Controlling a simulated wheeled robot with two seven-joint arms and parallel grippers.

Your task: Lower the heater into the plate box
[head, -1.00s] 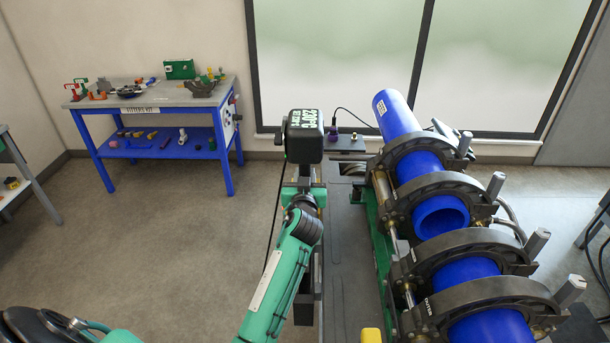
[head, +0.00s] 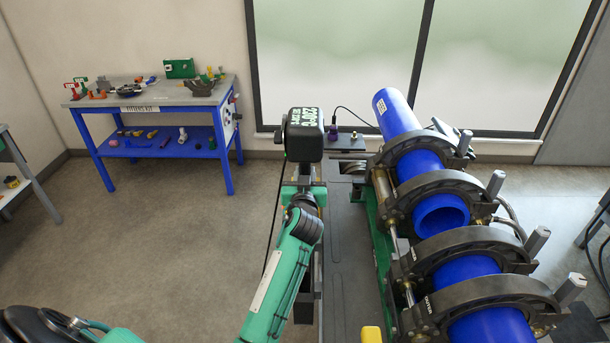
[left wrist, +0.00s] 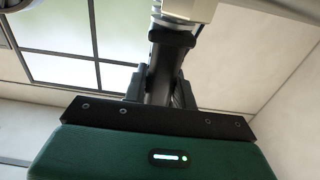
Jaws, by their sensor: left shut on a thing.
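The heater (head: 304,135) is a black block with pale lettering on its near face, upright at the end of my left arm in the head view. My left gripper (head: 303,178) is just below it, shut on its dark handle. In the left wrist view the gripper fingers (left wrist: 160,90) close around a dark upright handle (left wrist: 165,50). A dark box (head: 306,302), possibly the plate box, shows low beside the cart, partly hidden by my left arm. I cannot see into it, nor whether the heater touches anything. My right gripper is out of view.
The cart (head: 346,240) stands to the right of my left arm. It carries black ring clamps (head: 440,190) around blue pipes (head: 400,118). A yellow part (head: 371,334) is at the bottom. A blue workbench (head: 160,105) stands back left. The floor between is clear.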

